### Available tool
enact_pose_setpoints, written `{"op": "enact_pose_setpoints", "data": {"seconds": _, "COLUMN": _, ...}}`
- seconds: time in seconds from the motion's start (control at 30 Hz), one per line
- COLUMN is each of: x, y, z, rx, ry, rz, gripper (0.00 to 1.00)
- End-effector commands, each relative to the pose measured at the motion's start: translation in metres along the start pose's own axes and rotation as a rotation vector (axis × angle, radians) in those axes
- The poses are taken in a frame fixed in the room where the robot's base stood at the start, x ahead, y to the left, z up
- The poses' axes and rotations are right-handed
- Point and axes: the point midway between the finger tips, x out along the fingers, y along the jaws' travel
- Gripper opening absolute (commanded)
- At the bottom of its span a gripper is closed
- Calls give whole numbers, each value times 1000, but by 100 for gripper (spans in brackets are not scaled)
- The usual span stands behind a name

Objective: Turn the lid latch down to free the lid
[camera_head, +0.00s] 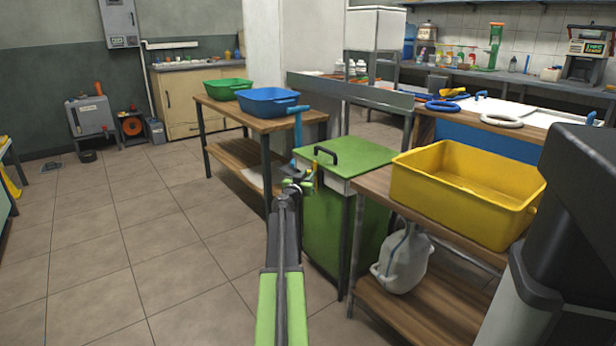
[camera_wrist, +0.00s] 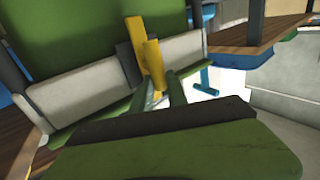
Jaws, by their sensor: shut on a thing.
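The green press box (camera_head: 322,215) stands between two tables, with a green lid (camera_head: 350,155) that lies closed and bears a black handle (camera_head: 325,152). A yellow lid latch (camera_head: 317,178) is at the box's front left edge. In the wrist view the latch (camera_wrist: 153,55) is a yellow bar beside a dark block (camera_wrist: 129,62), across a pale band between two green faces. My gripper (camera_head: 304,184) is at the latch; its fingers also show in the wrist view (camera_wrist: 164,94). They are shut on the latch's near end, and the exact contact is partly hidden.
Green (camera_head: 227,89) and blue (camera_head: 268,101) tubs sit on the left table.

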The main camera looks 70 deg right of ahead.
Motion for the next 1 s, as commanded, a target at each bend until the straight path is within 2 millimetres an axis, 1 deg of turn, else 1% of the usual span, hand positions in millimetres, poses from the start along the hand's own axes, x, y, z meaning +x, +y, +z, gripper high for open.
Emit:
{"op": "enact_pose_setpoints", "data": {"seconds": 0.27, "x": 0, "y": 1, "z": -1, "rx": -9, "ry": -7, "rz": 3, "gripper": 0}}
{"op": "enact_pose_setpoints", "data": {"seconds": 0.47, "x": 1, "y": 0, "z": -4, "rx": -66, "ry": -45, "rz": 4, "gripper": 0}}
{"op": "enact_pose_setpoints", "data": {"seconds": 0.67, "x": 4, "y": -3, "z": -8, "rx": -184, "ry": -126, "rz": 4, "gripper": 0}}
{"op": "enact_pose_setpoints", "data": {"seconds": 1.0, "x": 9, "y": -10, "z": -6, "rx": -449, "ry": -305, "rz": 4, "gripper": 0}}
